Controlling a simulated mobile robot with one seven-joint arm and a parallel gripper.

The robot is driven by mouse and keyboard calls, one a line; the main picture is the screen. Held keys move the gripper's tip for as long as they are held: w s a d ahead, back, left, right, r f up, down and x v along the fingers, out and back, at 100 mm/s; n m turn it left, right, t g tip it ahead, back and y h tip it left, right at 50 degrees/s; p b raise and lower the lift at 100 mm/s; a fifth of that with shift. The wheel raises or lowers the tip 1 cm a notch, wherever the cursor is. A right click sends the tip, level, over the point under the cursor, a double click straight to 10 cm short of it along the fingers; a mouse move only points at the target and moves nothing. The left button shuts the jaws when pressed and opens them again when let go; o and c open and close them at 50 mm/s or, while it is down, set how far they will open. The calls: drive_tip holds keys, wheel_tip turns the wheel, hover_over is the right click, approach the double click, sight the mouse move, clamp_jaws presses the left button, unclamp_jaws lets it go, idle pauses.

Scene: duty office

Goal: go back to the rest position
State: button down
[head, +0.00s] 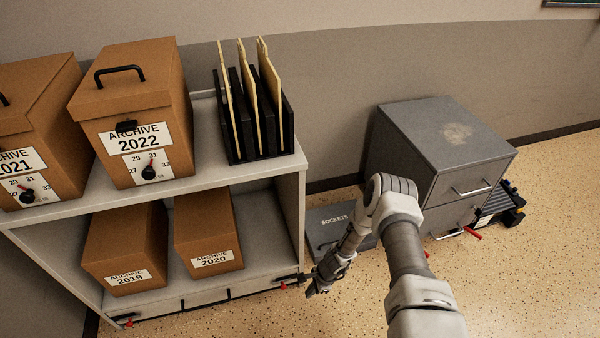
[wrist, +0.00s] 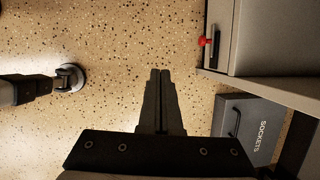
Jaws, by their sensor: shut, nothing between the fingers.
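My gripper (head: 316,287) hangs low over the speckled floor, just right of the lower end of the shelf unit, in the head view. In the wrist view my gripper (wrist: 160,74) points out over bare floor with its two fingers together and nothing between them. My arm reaches out from the bottom of the head view and bends down to the left at the elbow. The gripper's fingertips look small and dark in the head view.
The shelf unit (head: 300,215) holds archive boxes and a file rack (head: 288,130). A SOCKETS case (head: 325,219) lies on the floor behind my arm, beside the grey cabinet (head: 440,140). A red-tipped latch (wrist: 205,42) shows near the fingers in the wrist view.

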drive_tip(key=w+d+r+n+t, duration=0.1)
drive_tip(key=w+r+n, duration=0.3)
drive_tip(key=r, duration=1)
drive_tip(key=w+r+n+t, duration=0.15)
drive_tip(key=w+r, duration=0.55)
drive_tip(key=r, duration=0.8)
drive_tip(key=s+d+r+n, duration=0.1)
drive_tip(key=s+r+n, duration=0.1)
drive_tip(key=r, duration=0.8)
drive_tip(key=s+d+r+n, duration=0.1)
drive_tip(key=s+r+n, duration=0.15)
drive_tip(key=r, duration=0.65)
drive_tip(key=s+d+r+n+t+h, duration=0.2)
drive_tip(key=s+d+r+n, duration=0.2)
drive_tip(key=s+r, duration=1.15)
drive_tip(key=s+d+r+n+t+h, duration=0.1)
drive_tip(key=s+d+r+n+h, duration=0.2)
drive_tip(key=s, duration=0.7)
wheel_tip(320, 180, up, 20)
drive_tip(key=m+y+p, duration=0.1)
drive_tip(key=p, duration=1.9)
drive_tip(key=shift+d, duration=0.25)
drive_tip(key=shift+w, duration=0.1)
